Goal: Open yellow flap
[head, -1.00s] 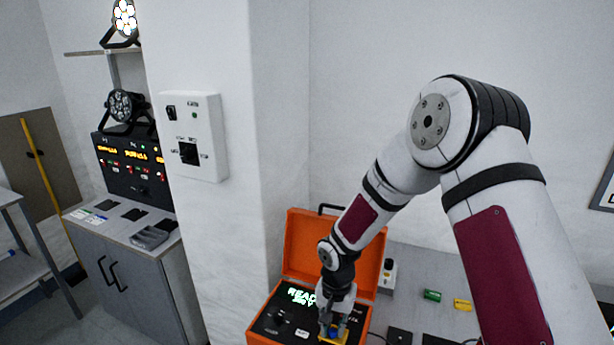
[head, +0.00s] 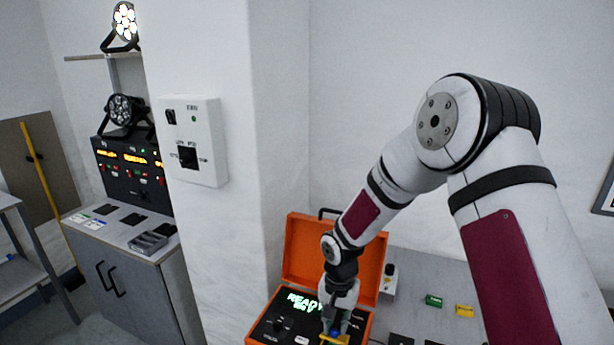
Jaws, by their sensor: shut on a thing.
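The yellow flap (head: 334,340) sits at the right of the black panel in the open orange case (head: 330,255), at the bottom of the head view. My gripper (head: 335,329) points down at it, its fingers closed at the flap. The case's lit display (head: 303,301) reads "READY" with a second line below.
A dark knob (head: 276,322) is on the panel left of my gripper. Green (head: 433,301) and yellow (head: 464,311) blocks lie on the grey table to the right. A white wall box (head: 192,140) and a cabinet with a control unit (head: 130,170) stand at left.

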